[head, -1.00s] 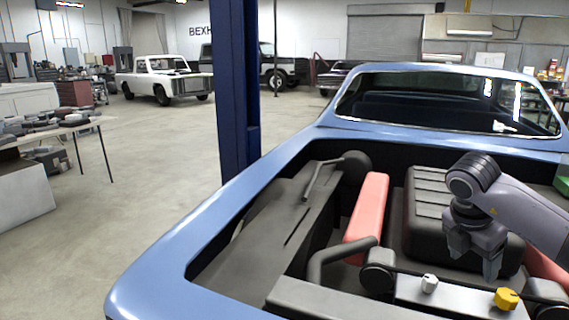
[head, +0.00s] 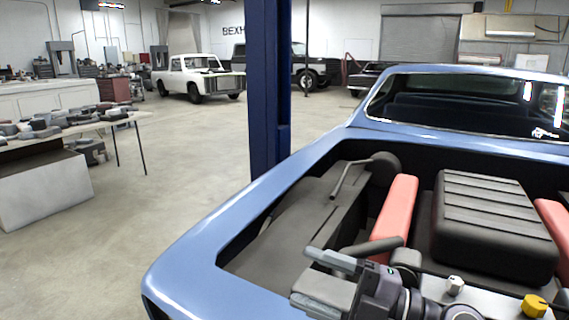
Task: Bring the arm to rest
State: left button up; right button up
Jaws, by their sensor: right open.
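My right gripper (head: 304,278) is at the bottom middle of the head view, in front of the near side of the open engine bay. Its two fingers point left and stand apart, with nothing between them. My right arm (head: 445,308) runs off the bottom of the picture, so most of it is hidden. My left gripper and arm do not show.
A blue car (head: 215,235) with an open engine bay fills the right. In the bay are a black ribbed engine cover (head: 490,215), red parts (head: 396,215) and a yellow cap (head: 534,306). A blue post (head: 264,90) stands beyond.

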jog(key=w+d+r+m+t+h, duration=0.1)
jog(key=w+d+m+t+h, duration=0.1)
jog(key=d+m+t+h, duration=0.9)
jog(key=s+d+f+m+g+h, duration=0.25)
jog(key=d+f+m+h, duration=0.5)
jog(key=f+m, duration=0.5)
jog(key=s+f+m+g, duration=0.1)
jog(key=s+f+g, duration=0.55)
jog(key=s, duration=0.35)
jog(key=s+f+m+g, duration=0.1)
jog(key=s+f+g, duration=0.6)
jog(key=s, duration=0.4)
jog(key=w+a+f+t+y+b, duration=0.1)
jog(key=w+f+t, duration=0.2)
jog(key=f, duration=0.3)
jog(key=w+a+f+t+y+b, duration=0.1)
jog(key=w+f+t, duration=0.2)
jog(key=f+t, duration=0.2)
jog(key=shift+a+f+n+b, duration=0.35)
jog(key=shift+a+f+n, duration=0.1)
jog(key=shift+f, duration=0.55)
jog(key=shift+w+y, duration=0.1)
jog(key=shift+y, duration=0.15)
